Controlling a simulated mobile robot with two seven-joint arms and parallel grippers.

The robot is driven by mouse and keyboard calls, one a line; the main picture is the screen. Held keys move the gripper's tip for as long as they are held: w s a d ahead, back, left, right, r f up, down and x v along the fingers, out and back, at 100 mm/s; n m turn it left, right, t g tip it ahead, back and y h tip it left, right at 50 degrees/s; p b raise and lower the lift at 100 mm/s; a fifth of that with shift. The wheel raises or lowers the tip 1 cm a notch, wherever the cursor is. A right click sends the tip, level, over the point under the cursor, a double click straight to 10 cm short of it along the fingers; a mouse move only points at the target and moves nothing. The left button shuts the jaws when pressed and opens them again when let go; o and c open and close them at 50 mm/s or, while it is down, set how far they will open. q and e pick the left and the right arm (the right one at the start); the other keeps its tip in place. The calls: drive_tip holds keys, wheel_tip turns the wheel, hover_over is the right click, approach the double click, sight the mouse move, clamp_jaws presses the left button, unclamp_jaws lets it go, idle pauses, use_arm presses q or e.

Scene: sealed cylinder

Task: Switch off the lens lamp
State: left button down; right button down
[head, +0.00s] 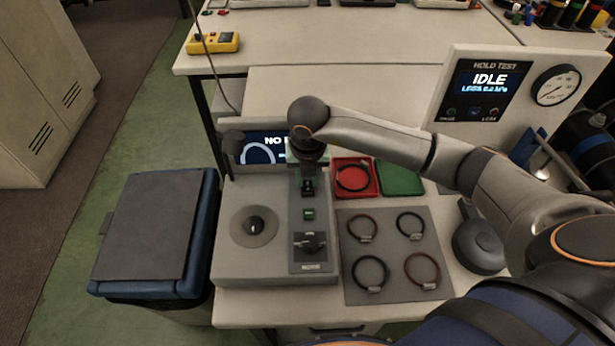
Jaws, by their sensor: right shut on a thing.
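The grey bench unit (235,272) stands at the front left of the table, with a round plate and small black knob (254,226) on its left. A raised control strip on its right carries a small green-lit switch (309,214) and a black rotary knob (310,243). I cannot tell which part is the lens lamp. My right gripper (308,188) reaches in from the right, points down over the far end of the strip and is shut on a small dark part there. The wrist hides much of that part. My left gripper is not in view.
A screen (262,150) stands behind the unit, partly covered by my arm. A grey mat (390,250) with several dark rings, a red tray (372,190) and a green tray (400,179) lie to the right. A lidded blue bin (205,235) stands left. A hold-test panel (455,120) shows IDLE.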

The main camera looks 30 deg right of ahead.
drive_tip(key=shift+s+f+t+h+b, duration=0.15)
drive_tip(key=shift+t+h+b, duration=0.15)
drive_tip(key=shift+t+b, duration=0.3)
drive_tip(key=shift+r, duration=0.2)
drive_tip(key=c, duration=0.7)
unclamp_jaws()
drive_tip(key=shift+a, duration=0.1)
drive_tip(key=shift+r, duration=0.1)
drive_tip(key=v, duration=1.2)
drive_tip(key=shift+s+a+r, duration=0.1)
drive_tip(key=shift+s+a, duration=0.05)
drive_tip(key=shift+s, duration=0.15)
